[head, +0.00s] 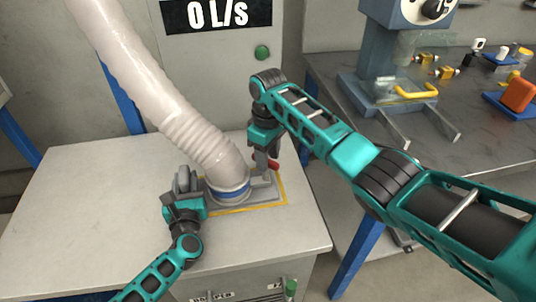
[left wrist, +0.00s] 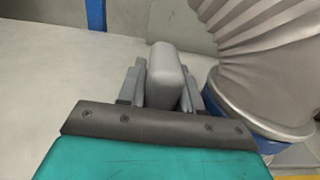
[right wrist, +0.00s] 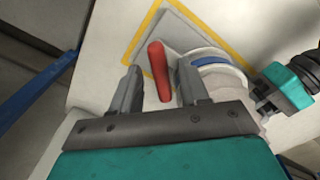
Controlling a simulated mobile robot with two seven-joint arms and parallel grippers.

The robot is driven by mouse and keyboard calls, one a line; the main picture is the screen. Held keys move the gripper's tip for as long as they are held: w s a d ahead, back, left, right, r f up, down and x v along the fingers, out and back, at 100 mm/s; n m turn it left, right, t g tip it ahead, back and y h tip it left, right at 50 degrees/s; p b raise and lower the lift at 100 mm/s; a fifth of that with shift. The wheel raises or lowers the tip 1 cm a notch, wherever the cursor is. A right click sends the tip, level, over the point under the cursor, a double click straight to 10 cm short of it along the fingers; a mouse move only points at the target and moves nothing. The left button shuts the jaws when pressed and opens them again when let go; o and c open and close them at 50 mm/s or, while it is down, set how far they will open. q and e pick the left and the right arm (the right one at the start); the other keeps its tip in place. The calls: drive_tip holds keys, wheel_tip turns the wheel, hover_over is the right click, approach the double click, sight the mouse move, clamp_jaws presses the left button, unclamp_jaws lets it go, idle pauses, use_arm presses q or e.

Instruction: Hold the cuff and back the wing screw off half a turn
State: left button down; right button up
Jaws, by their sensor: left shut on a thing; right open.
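The cuff (head: 232,188) is a grey and blue ring around the lower end of the ribbed hose, standing on a grey plate. My left gripper (head: 187,182) is at the cuff's left side, shut on an upright grey grip (left wrist: 165,75) between its fingers. How this grip joins the cuff is hidden. The wing screw's red wing (right wrist: 159,72) is at the right of the cuff; it shows partly in the head view (head: 272,164). My right gripper (right wrist: 160,88) is open, one finger on each side of the red wing, with gaps visible. The screw's shaft is hidden.
The ribbed hose (head: 165,105) rises to the upper left. A yellow outline (head: 285,190) frames the plate on the pale table (head: 80,220). A panel behind reads "0 L/s" (head: 216,14). A dark bench (head: 480,140) with a press stands at the right.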

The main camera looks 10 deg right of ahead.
wheel_tip(320, 180, up, 12)
idle(0.5)
